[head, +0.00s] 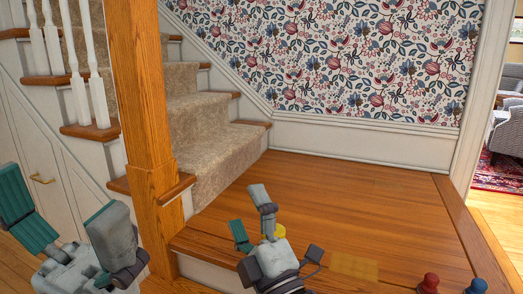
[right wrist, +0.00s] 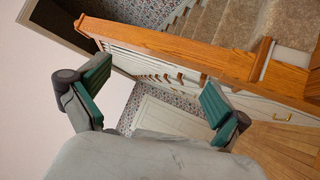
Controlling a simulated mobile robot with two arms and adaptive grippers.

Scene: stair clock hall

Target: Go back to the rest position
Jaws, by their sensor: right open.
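My right gripper (head: 251,212) is near the bottom middle of the head view, over the front of the wooden landing. Its two fingers are apart and nothing shows between them. In the right wrist view it is also spread wide and empty (right wrist: 155,95), facing the newel post and stairs. My left gripper (head: 65,215) is at the lower left of the head view, in front of the stair side. Its fingers are apart and no object shows between them. A small yellow object (head: 279,230) shows just behind the right gripper, mostly hidden by it.
A red piece (head: 429,283) and a blue piece (head: 477,287) stand at the bottom right. A yellowish square (head: 355,267) lies on the landing (head: 350,205). The newel post (head: 143,110) rises between my grippers, beside carpeted stairs (head: 205,125). The landing's middle is clear.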

